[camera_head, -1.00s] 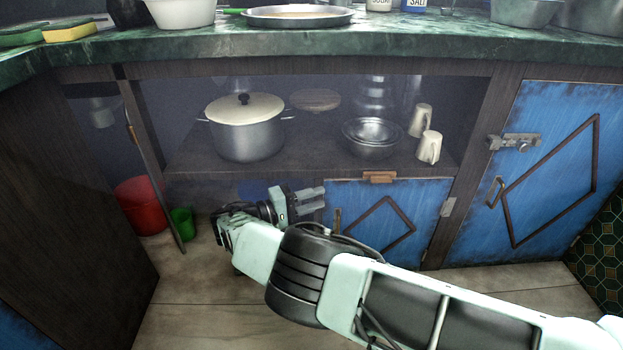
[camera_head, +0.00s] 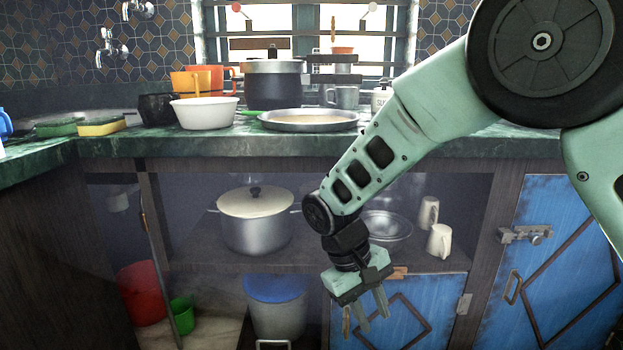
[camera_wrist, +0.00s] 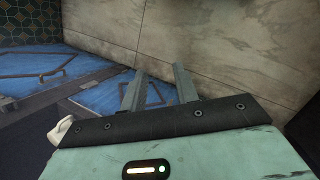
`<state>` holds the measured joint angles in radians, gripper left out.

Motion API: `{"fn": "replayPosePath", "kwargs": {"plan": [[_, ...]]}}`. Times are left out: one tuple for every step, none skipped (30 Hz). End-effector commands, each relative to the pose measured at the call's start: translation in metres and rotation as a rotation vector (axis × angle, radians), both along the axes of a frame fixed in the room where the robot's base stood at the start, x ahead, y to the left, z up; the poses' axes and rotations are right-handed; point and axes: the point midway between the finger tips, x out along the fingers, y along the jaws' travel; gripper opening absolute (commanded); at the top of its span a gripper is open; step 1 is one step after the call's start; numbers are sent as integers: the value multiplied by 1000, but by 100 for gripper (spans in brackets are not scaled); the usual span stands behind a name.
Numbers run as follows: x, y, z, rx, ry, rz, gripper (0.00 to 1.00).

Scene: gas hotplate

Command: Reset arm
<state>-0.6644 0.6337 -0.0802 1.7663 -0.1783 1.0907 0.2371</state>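My gripper (camera_head: 373,318) hangs pointing down in front of the low blue cupboard door (camera_head: 402,318). Its fingers stand apart with nothing between them. In the wrist view the two fingers of my gripper (camera_wrist: 157,68) are also apart and empty, with pale floor tiles (camera_wrist: 230,35) behind them. My arm comes down from the upper right, across the counter and the open shelf. It hides part of the shelf and the metal bowls (camera_head: 387,226).
The green counter (camera_head: 270,146) holds a white bowl (camera_head: 205,113) and a wide pan (camera_head: 312,121). On the shelf are a lidded pot (camera_head: 256,228) and two cream mugs (camera_head: 438,241). A blue-lidded container (camera_head: 275,303) stands below. Red (camera_head: 140,292) and green buckets (camera_head: 182,316) stand left.

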Motion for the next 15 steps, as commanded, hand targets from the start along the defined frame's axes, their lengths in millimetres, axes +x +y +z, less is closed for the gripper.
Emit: {"fn": "replayPosePath", "kwargs": {"plan": [[-19,0,14,64,5,8,30],[-31,1,21,100,7,17,30],[-47,2,29,144,8,28,30],[-59,2,35,179,6,39,30],[-71,2,41,209,2,49,30],[-87,1,48,246,-2,64,30],[-99,0,52,272,-8,73,30],[-110,-1,56,294,-13,84,30],[-124,-3,61,320,-22,97,30],[-134,-5,63,336,-30,107,30],[-143,-7,65,350,-37,115,30],[-154,-10,67,366,-48,127,30],[-161,-12,69,376,-55,135,30],[-169,-15,69,385,-62,140,30],[-178,-18,70,395,-73,153,30]]}}
